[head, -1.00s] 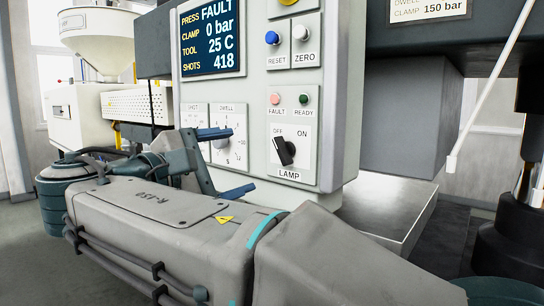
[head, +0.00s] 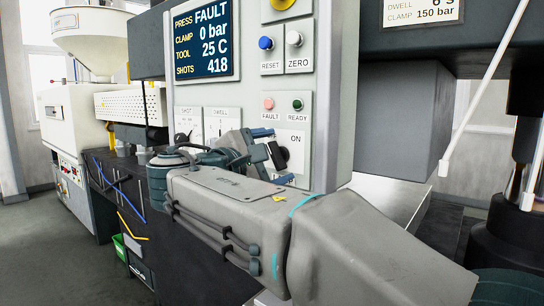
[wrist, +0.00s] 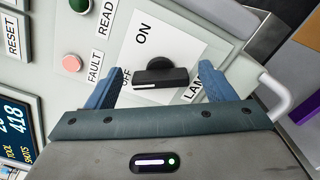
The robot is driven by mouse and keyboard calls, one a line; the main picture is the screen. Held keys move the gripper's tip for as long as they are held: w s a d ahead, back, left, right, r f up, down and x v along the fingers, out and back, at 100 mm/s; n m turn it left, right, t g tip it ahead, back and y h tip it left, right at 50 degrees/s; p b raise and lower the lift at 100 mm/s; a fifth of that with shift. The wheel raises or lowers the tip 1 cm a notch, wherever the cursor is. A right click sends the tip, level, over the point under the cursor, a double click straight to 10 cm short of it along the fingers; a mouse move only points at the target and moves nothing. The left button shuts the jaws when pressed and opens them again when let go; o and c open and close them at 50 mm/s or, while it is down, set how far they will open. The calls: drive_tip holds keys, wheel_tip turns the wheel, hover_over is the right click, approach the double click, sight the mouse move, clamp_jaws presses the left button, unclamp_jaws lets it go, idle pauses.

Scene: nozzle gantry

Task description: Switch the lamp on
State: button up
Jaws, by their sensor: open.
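The lamp switch (wrist: 165,77) is a black rotary knob on a white plate (wrist: 183,35) marked OFF, ON and LAMP. In the wrist view its white-marked end points to the OFF side. In the head view the knob (head: 283,156) is mostly hidden behind my gripper (head: 274,156), and the OFF and LAMP words are covered. My gripper (wrist: 158,76) is open in front of the plate, with one blue finger on each side of the knob. A gap shows between each finger and the knob. I cannot tell how deep the fingers reach.
A red FAULT light (wrist: 71,63) and a green READY light (wrist: 79,5) sit beside the switch plate. Above are the blue RESET button (head: 266,43), the white ZERO button (head: 295,38) and a display (head: 204,40) reading FAULT. A pale handle-like bar (wrist: 279,97) is right in the wrist view.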

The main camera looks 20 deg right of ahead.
drive_tip(key=c, duration=1)
drive_tip(key=shift+f+m+b, duration=0.15)
drive_tip(key=shift+m+b, duration=0.15)
drive_tip(key=shift+b, duration=0.15)
drive_tip(key=shift+f+m+b, duration=0.2)
drive_tip(key=shift+m+b, duration=0.7)
drive_tip(key=shift+b, duration=0.3)
drive_tip(key=m+b, duration=0.2)
drive_tip(key=b, duration=0.1)
drive_tip(key=shift+f+m, duration=0.1)
drive_tip(key=shift+m, duration=0.2)
drive_tip(key=m+b, duration=0.4)
drive_tip(key=shift+m+b, duration=0.9)
drive_tip(key=shift+m, duration=0.5)
